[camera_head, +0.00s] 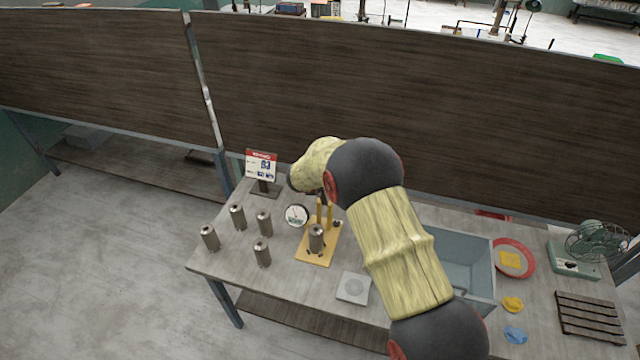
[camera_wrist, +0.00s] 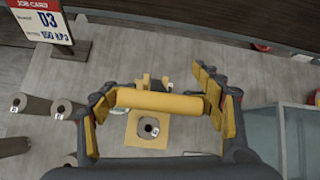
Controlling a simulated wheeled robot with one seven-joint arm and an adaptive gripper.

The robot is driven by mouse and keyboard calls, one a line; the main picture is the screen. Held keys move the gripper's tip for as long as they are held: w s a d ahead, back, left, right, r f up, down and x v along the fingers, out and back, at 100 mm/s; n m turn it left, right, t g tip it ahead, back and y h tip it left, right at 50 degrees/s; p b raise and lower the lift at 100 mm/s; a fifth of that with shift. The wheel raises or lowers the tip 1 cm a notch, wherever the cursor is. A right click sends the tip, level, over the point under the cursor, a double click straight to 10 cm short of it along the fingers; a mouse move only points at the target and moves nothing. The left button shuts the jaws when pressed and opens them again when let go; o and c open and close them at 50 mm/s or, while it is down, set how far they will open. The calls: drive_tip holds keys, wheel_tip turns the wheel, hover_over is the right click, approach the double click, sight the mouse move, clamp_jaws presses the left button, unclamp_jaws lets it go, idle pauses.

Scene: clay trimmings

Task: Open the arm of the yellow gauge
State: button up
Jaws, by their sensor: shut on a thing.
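The yellow gauge (camera_head: 309,257) stands on the table, with a round white dial (camera_head: 296,216) at its left and yellow uprights behind. A metal cylinder (camera_head: 316,238) stands on its base; its round top (camera_wrist: 149,127) shows in the wrist view. The gauge's arm, a yellow bar (camera_wrist: 160,102), lies crosswise between the fingers of my gripper (camera_wrist: 157,88), which is shut on it. The bar covers part of the gauge behind it. In the head view my own arm hides most of the gripper.
Several metal cylinders (camera_head: 263,254) stand left of the gauge. A job card (camera_head: 262,165) reading D3 (camera_wrist: 45,20) stands behind them. A pale square block (camera_head: 353,288) sits in front right, and a grey basin (camera_head: 468,262) to the right. A dark panel (camera_head: 480,130) rises behind the table.

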drive_tip(key=o, duration=1.3)
drive_tip(key=shift+w+r, duration=0.15)
drive_tip(key=shift+r, duration=0.15)
drive_tip(key=o, duration=0.5)
drive_tip(key=shift+f, duration=0.15)
drive_tip(key=v, duration=1.2)
